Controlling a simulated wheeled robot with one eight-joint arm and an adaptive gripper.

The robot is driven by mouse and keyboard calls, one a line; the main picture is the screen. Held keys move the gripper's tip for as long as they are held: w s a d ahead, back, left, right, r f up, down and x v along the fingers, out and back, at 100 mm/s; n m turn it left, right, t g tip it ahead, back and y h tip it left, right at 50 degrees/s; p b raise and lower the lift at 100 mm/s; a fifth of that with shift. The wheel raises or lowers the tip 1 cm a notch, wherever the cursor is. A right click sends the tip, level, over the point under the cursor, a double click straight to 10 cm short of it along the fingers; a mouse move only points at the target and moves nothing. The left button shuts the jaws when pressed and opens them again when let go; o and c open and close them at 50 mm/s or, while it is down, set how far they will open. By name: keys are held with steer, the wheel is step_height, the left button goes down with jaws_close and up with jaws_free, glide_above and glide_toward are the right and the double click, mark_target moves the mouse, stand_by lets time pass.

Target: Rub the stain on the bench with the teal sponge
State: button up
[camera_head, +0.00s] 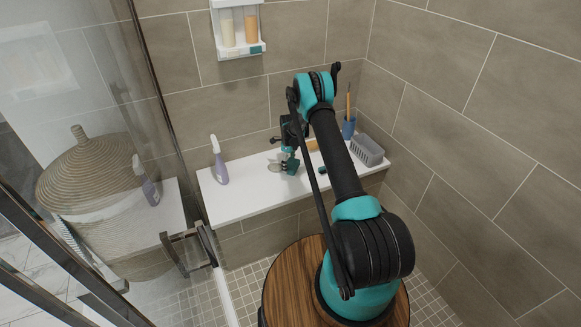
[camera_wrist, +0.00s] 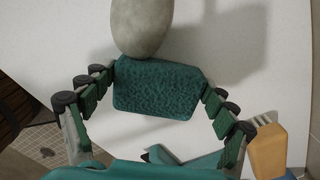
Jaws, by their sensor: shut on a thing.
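The teal sponge (camera_wrist: 157,88) is between the two fingers of my gripper (camera_wrist: 156,90), which is shut on its sides. In the head view the sponge (camera_head: 291,166) shows low over the white bench (camera_head: 245,184), below my gripper (camera_head: 289,152). A grey oval patch (camera_wrist: 140,25), which looks like the stain, meets the sponge's upper edge in the wrist view. In the head view this patch (camera_head: 275,168) lies just left of the sponge. I cannot tell whether the sponge touches the bench, or whether it covers part of the patch.
A lavender spray bottle (camera_head: 219,162) stands at the bench's left. A tan block (camera_wrist: 268,150), a dark green item (camera_head: 324,170), a blue cup (camera_head: 348,129) and a grey basket (camera_head: 367,151) are to the right. A wall shelf (camera_head: 240,50) hangs above. The bench between bottle and patch is clear.

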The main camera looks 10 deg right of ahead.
mark_target(294, 171)
steer(key=shift+w+a, duration=0.2)
steer(key=shift+w, duration=0.25)
steer(key=shift+s+d+f, duration=0.1)
steer(key=shift+s+d, duration=0.1)
steer(key=shift+s, duration=0.45)
steer(key=shift+s+d+r, duration=0.1)
steer(key=shift+s+d, duration=0.15)
steer(key=shift+s, duration=0.35)
steer(key=shift+s+d+f, duration=0.1)
steer(key=shift+s+d, duration=0.1)
steer(key=shift+s, duration=0.45)
steer(key=shift+s+d, duration=0.3)
steer(key=shift+s, duration=0.55)
steer(key=shift+s+d, duration=0.25)
steer(key=shift+s, duration=0.6)
steer(key=shift+r, duration=3.1)
steer(key=shift+r, duration=0.1)
